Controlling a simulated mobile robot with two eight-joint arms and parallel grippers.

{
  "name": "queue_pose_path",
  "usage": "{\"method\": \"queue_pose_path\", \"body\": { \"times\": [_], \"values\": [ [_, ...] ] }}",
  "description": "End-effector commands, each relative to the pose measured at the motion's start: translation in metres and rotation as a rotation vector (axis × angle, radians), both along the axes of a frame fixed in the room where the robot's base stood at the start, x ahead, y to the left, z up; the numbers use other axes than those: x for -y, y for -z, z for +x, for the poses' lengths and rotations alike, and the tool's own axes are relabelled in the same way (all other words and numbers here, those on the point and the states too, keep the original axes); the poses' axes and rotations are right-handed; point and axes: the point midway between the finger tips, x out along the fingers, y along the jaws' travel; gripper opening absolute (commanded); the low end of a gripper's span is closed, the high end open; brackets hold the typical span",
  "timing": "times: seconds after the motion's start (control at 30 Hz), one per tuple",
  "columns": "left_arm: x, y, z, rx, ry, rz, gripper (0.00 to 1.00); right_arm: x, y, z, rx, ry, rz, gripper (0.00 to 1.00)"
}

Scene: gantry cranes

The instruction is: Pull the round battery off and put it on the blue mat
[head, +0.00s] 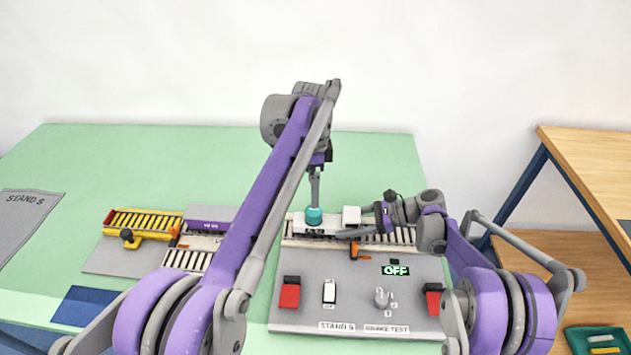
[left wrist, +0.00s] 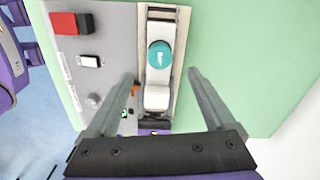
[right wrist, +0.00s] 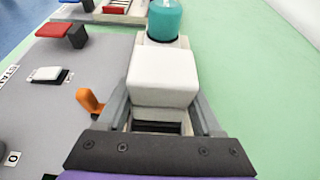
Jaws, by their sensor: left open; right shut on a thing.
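The round battery (head: 314,216) is a teal cylinder standing upright on a white cart (head: 299,226) on the roller track. It also shows in the left wrist view (left wrist: 160,54) and at the top of the right wrist view (right wrist: 164,20). My right gripper (right wrist: 162,98) is shut on the cart's white block (right wrist: 162,78). The blue mat (head: 87,306) lies bare at the table's front left.
A grey panel (head: 350,285) with red switches, a white switch, a knob and an "OFF" display stands in front of the track. A yellow roller section (head: 145,222) and purple block (head: 208,218) are left. My left arm crosses the table's middle. The green tabletop behind is clear.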

Motion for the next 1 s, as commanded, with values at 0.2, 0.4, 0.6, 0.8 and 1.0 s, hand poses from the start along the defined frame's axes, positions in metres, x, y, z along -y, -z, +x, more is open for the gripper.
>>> {"method": "queue_pose_path", "body": {
  "times": [0.2,0.4,0.6,0.8,1.0],
  "values": [
    [0.000,-0.014,0.000,0.000,-0.478,0.000,0.88,0.000,0.000,0.000,0.000,0.000,0.000,0.00],
    [0.000,-0.024,-0.001,0.000,-0.863,0.000,0.88,0.000,0.000,0.000,0.000,0.000,0.000,0.00],
    [0.000,-0.030,-0.002,0.000,-1.086,0.000,0.88,0.000,0.000,0.000,0.000,0.000,0.000,0.00],
    [0.000,-0.023,-0.002,0.000,-1.144,0.000,0.88,0.000,0.000,0.000,0.000,0.000,0.000,0.00],
    [0.000,0.009,-0.002,0.000,-1.143,0.000,0.88,0.000,0.000,0.000,0.000,0.000,0.000,0.00]
  ]
}}
